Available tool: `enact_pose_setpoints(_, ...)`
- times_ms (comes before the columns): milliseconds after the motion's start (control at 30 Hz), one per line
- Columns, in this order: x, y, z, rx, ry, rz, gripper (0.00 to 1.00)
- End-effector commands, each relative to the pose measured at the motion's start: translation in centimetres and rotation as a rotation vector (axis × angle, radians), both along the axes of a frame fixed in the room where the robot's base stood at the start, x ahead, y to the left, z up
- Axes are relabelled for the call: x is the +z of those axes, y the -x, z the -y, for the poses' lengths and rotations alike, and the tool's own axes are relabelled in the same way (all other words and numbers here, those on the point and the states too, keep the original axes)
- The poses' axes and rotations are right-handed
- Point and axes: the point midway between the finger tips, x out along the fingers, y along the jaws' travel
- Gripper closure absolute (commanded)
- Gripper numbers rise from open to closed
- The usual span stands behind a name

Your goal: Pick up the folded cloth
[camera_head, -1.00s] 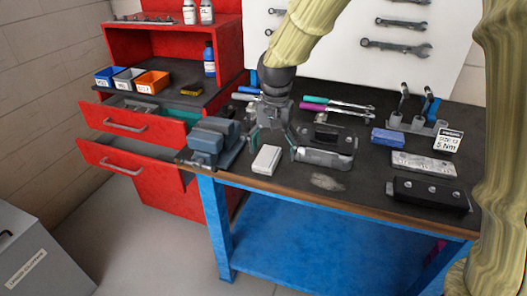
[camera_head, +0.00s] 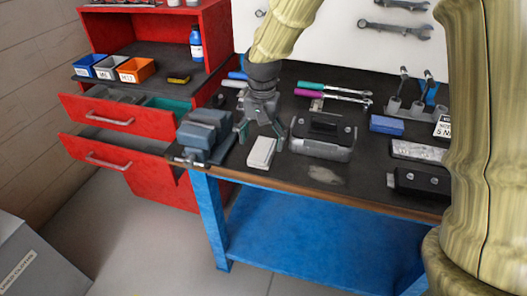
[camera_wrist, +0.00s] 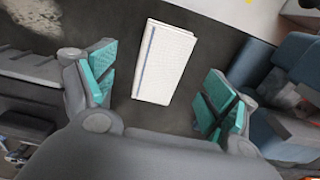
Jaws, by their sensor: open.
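The folded cloth is a small white rectangular pad (camera_head: 262,152) lying flat on the dark bench top near its front edge. In the wrist view the cloth (camera_wrist: 165,62) shows a thin blue stripe along one side. My gripper (camera_head: 261,138) is over the bench just behind the cloth. In the wrist view my gripper (camera_wrist: 155,92) is open, with teal pads on either side of the cloth's near end. The pads look apart from the cloth, and nothing is between them but the cloth below. The height left above the bench is hard to tell.
A blue-grey vise (camera_head: 205,135) stands close left of the cloth; it also shows in the wrist view (camera_wrist: 288,85). The red cabinet (camera_head: 120,112) has open drawers.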

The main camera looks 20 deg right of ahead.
Motion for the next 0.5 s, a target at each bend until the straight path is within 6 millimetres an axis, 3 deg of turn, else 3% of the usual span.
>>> enact_pose_setpoints(300, -3.5, -0.2, 0.2, -0.001, 0.0, -0.002, 0.14)
enact_pose_setpoints(500, -4.5, -0.2, 0.2, -0.002, -0.001, -0.001, 0.14)
